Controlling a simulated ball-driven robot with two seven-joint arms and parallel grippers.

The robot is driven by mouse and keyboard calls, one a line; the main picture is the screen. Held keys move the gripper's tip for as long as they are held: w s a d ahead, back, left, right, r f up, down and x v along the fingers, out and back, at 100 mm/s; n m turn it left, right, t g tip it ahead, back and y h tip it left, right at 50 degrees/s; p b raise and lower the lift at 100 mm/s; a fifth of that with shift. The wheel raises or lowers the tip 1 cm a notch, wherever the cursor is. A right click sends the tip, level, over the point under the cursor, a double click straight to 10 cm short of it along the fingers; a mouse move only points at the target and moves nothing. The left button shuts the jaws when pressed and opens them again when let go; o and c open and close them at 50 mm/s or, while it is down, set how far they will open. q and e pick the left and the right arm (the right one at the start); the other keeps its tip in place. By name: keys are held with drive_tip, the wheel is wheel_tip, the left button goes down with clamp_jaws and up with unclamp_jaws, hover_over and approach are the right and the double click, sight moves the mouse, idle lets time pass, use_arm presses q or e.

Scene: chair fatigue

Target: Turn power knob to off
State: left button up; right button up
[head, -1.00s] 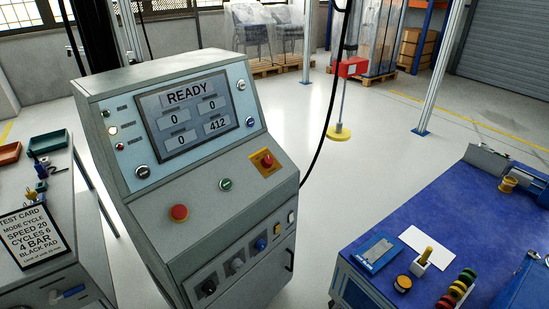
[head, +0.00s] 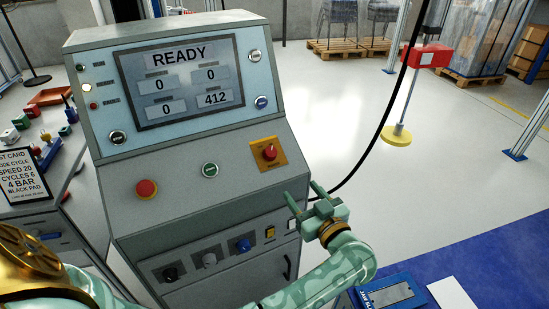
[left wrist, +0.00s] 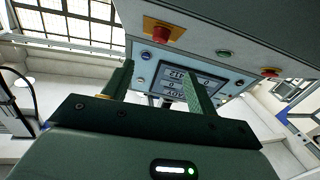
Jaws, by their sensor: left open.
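A red knob on a yellow plate (head: 269,152) sits at the right of the console's sloped panel; its label is too small to read, so I cannot confirm it is the power knob. It also shows at the top of the left wrist view (left wrist: 163,33). My left gripper (head: 304,192) is open and empty, in front of the console's right edge, below and right of the red knob in the head view, apart from it. Its two fingers (left wrist: 157,72) stand apart in the left wrist view. My right gripper is not in view.
The console screen (head: 182,83) reads READY. A red mushroom button (head: 146,188) and a green button (head: 210,170) share the sloped panel. Black, grey and blue knobs (head: 243,245) line the front below. A black cable hangs at the right. A blue-topped table (head: 470,260) stands at lower right.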

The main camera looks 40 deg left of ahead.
sight(273, 155)
use_arm(q)
drive_tip(key=shift+m, duration=0.3)
drive_tip(key=b+x, duration=0.1)
drive_tip(key=x, duration=0.4)
drive_tip(key=b+x, duration=0.2)
drive_tip(key=x, duration=0.3)
drive_tip(key=b+x, duration=0.2)
drive_tip(key=x, duration=0.3)
drive_tip(key=shift+w+a+f, duration=0.2)
drive_tip(key=shift+a+f, duration=0.05)
drive_tip(key=shift+f, duration=0.05)
drive_tip(key=shift+w+a+r+b, duration=0.1)
drive_tip(key=shift+w+a+b, duration=0.05)
drive_tip(key=shift+a+b, duration=0.2)
drive_tip(key=shift+r, duration=0.1)
drive_tip(key=c, duration=1)
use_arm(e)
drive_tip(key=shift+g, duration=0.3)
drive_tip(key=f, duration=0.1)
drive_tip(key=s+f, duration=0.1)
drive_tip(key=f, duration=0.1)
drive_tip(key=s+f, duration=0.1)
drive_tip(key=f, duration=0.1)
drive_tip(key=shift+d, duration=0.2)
